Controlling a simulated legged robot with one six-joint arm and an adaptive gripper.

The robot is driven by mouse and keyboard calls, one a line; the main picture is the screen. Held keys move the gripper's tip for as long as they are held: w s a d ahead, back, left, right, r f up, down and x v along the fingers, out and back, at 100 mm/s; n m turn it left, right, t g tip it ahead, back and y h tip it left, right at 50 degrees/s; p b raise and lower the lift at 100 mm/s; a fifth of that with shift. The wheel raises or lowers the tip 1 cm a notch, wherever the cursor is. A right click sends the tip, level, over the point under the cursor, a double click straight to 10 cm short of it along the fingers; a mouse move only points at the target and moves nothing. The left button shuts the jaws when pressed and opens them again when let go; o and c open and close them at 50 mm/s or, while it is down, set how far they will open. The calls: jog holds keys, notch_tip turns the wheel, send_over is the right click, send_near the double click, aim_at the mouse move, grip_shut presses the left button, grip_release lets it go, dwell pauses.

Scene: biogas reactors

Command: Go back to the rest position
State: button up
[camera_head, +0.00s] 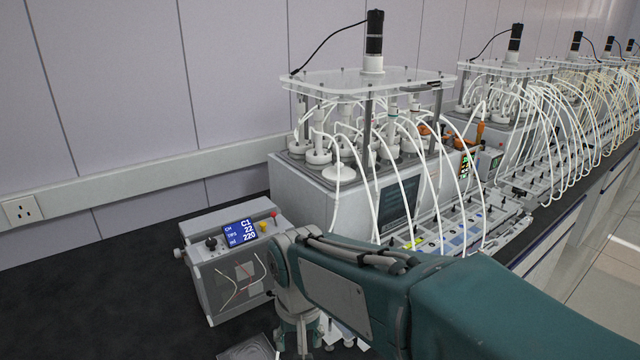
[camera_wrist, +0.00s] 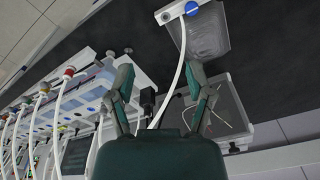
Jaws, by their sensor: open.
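My gripper (camera_wrist: 165,92) shows in the wrist view with its two green fingers spread wide and nothing clasped between them. In the head view my arm reaches in from the lower right, and the gripper end (camera_head: 302,338) points down at the bottom edge, partly cut off. A white tube (camera_wrist: 178,75) crosses the gap between the fingers in the wrist view; I cannot tell its depth. It leads to a grey gas bag (camera_wrist: 205,38) with a blue-marked white fitting. A grey control box (camera_head: 225,262) with a blue display stands just left of my wrist.
A biogas reactor unit (camera_head: 335,195) with many white tubes stands behind my arm. A tray of small valves (camera_head: 455,232) lies along its front. More such units (camera_head: 515,100) line the bench to the right. The dark bench (camera_head: 95,290) is clear at the left.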

jog(key=s+d+r+m+t, duration=0.1)
jog(key=s+d+r+t, duration=0.1)
jog(key=s+d, duration=0.3)
jog(key=s+d+r+m+t, duration=0.1)
jog(key=s+d, duration=0.5)
jog(key=d, duration=0.8)
jog(key=shift+d+r+t, duration=0.25)
jog(key=shift+r+t, duration=0.65)
